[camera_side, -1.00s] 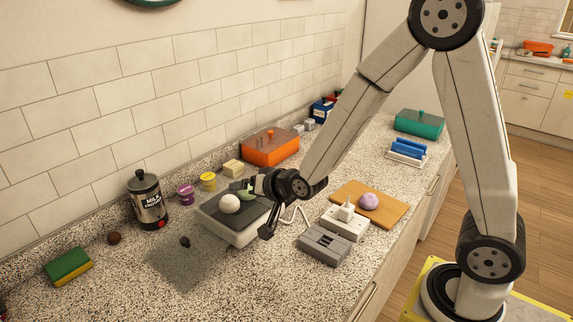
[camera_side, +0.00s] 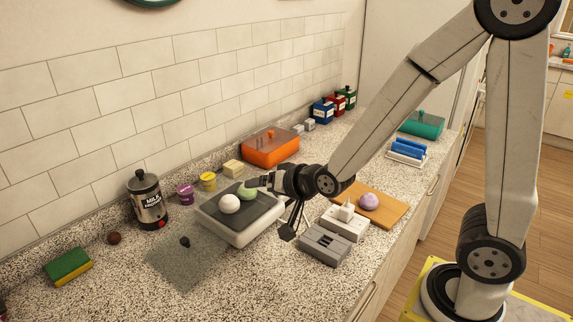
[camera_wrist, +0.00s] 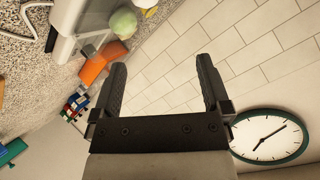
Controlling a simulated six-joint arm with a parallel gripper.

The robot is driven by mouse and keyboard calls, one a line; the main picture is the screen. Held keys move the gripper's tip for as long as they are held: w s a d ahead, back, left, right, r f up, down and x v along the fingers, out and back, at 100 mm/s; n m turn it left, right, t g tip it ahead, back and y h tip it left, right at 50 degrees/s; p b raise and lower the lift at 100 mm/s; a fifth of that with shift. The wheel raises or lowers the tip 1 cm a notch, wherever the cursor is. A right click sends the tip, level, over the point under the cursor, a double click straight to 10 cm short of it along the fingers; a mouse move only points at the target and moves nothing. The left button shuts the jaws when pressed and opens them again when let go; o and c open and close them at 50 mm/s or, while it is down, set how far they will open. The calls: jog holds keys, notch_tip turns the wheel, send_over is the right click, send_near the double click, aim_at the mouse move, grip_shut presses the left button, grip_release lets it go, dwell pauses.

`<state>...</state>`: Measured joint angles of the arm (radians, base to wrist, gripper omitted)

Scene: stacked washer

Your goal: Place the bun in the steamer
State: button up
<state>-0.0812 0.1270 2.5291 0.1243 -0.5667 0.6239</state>
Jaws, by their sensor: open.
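The steamer (camera_side: 262,229) is a white box with a dark top on the counter. A white bun (camera_side: 229,204) and a pale green bun (camera_side: 247,193) rest on its dark top, side by side. The green bun also shows at the top of the wrist view (camera_wrist: 123,22). A purple bun (camera_side: 368,201) sits on a wooden board (camera_side: 388,213) to the right. My gripper (camera_side: 269,208) is open and empty, at the right of the green bun and apart from it. In the wrist view its two fingers (camera_wrist: 160,66) are spread with nothing between them.
A clear lid with a dark knob (camera_side: 185,242) lies on the counter left of the steamer. A grey slotted block (camera_side: 324,246) and a white block (camera_side: 345,224) stand near the front edge. An orange box (camera_side: 270,150) and a milk frother (camera_side: 147,201) stand near the wall.

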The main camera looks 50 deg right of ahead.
dwell(0.4)
jog(key=s+d+f+n+g, duration=0.1)
jog(key=s+f+n+g, duration=0.2)
jog(key=s, duration=0.3)
jog(key=s+d+f+n+g, duration=0.1)
jog(key=s+f+n+g, duration=0.2)
jog(key=s+g, duration=0.3)
jog(key=shift+s+n, duration=0.3)
jog(key=shift+n, duration=0.6)
